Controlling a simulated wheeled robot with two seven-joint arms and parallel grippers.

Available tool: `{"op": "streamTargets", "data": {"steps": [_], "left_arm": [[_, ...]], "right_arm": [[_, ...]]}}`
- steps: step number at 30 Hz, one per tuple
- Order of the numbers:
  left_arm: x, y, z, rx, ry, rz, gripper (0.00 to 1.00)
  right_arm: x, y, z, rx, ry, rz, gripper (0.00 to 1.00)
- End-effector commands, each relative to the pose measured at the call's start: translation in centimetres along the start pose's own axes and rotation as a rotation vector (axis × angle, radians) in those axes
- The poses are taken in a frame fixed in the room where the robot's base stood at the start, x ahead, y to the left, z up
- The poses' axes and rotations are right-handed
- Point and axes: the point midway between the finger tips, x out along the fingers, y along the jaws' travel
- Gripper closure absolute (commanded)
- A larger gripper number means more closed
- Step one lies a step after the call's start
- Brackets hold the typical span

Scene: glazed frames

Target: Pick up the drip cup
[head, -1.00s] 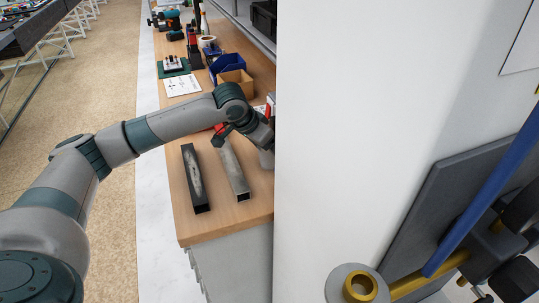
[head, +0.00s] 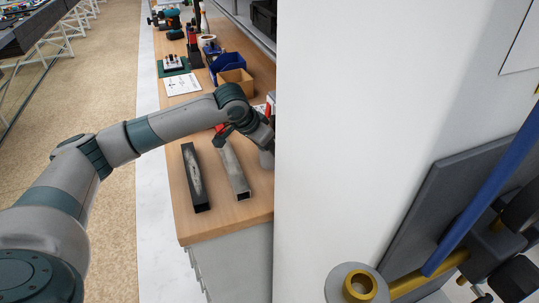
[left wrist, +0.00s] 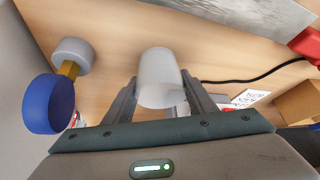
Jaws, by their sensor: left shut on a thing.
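The drip cup (left wrist: 158,78) is a small pale, translucent cup in the middle of the left wrist view, with wooden bench top behind it. My left gripper (left wrist: 158,98) has one finger on each side of the cup and is shut on it. In the head view my left arm reaches across the bench to the edge of the white wall, and the fingers and cup are not clear there. I cannot tell whether the cup touches the bench. My right gripper is not in view.
A white wall panel (head: 330,120) hides the bench's right side. Two metal tubes (head: 195,178) (head: 233,172) lie near the bench's front end. A blue round knob (left wrist: 48,103) with a brass stem is left of the cup. A black cable (left wrist: 255,78) runs to its right.

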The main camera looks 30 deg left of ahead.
Motion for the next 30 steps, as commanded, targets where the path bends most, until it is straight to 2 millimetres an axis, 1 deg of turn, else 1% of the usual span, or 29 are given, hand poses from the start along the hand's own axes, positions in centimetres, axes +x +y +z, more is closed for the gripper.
{"op": "streamTargets", "data": {"steps": [5, 8, 11, 24, 27, 30], "left_arm": [[-0.2, 0.0, -0.1, 0.0, 0.001, 0.0, 0.7], [-0.7, 0.0, -0.4, 0.0, 0.002, 0.0, 0.7], [-1.6, 0.0, -1.0, 0.0, 0.003, 0.0, 0.7], [-7.5, 0.0, -4.4, 0.0, 0.003, 0.0, 0.7], [-8.2, 0.0, -4.8, 0.0, 0.002, 0.0, 0.7], [-8.6, 0.0, -5.0, 0.0, 0.0, 0.0, 0.7]], "right_arm": [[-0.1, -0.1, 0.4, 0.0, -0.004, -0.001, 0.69], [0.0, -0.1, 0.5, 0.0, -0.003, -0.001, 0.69], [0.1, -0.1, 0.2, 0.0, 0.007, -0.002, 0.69], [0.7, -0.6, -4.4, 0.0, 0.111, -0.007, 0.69], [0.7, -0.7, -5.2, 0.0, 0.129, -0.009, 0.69], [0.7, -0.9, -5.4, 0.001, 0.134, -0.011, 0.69]]}}
